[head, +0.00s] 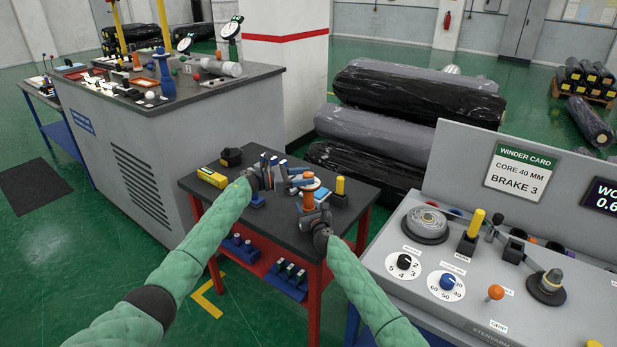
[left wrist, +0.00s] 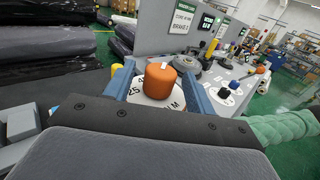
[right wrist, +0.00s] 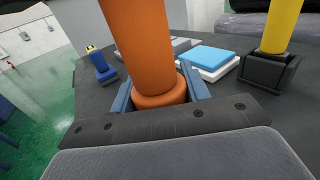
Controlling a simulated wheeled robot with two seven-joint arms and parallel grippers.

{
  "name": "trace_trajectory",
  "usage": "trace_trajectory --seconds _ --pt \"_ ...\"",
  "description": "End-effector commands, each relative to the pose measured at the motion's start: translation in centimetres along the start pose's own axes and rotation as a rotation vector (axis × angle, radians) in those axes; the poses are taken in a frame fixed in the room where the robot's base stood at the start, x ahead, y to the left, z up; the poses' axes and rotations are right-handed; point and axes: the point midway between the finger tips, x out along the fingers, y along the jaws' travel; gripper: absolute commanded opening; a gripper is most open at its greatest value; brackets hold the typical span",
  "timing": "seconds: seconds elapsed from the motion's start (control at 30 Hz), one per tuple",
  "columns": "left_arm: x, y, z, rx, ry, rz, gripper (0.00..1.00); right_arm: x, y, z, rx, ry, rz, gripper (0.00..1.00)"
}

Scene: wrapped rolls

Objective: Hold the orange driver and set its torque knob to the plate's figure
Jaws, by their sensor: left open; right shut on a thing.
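The orange driver (head: 308,199) stands upright over the dark table, with a pale dial at its top. My right gripper (head: 311,210) is shut on its handle, and the right wrist view shows the orange handle (right wrist: 145,45) between the fingers. My left gripper (head: 291,180) is open at the driver's top. In the left wrist view the orange torque knob (left wrist: 160,80) sits between its open blue fingers. A card (head: 520,172) reads CORE 40 MM, BRAKE 3.
The small table (head: 262,215) also holds a yellow block (head: 212,178), a blue-and-white stack (right wrist: 210,60) and a yellow-handled tool in a black holder (right wrist: 270,68). A grey console (head: 440,315) with knobs stands close on the right. Wrapped rolls lie behind.

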Motion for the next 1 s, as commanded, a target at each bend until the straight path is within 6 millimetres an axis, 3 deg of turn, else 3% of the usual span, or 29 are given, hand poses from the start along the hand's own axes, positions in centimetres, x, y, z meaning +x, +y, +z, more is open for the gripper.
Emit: trace_trajectory --seconds 0.2,0.5,0.73,1.0 --pt "1.5 0.0 -0.1 0.000 0.000 0.001 0.55 -0.1 0.0 -0.2 0.000 0.002 0.000 0.00" --pt "1.7 0.0 -0.1 0.000 0.000 0.000 0.55 -0.1 0.1 -0.2 0.000 0.002 0.001 0.00" --pt "1.7 0.0 -0.1 0.000 0.000 0.000 0.12 -0.1 0.0 -0.2 0.000 0.003 0.000 0.00" --pt "1.8 0.1 0.0 -0.001 0.004 -0.048 0.11 -0.1 0.1 -0.2 -0.001 0.002 0.001 0.00"
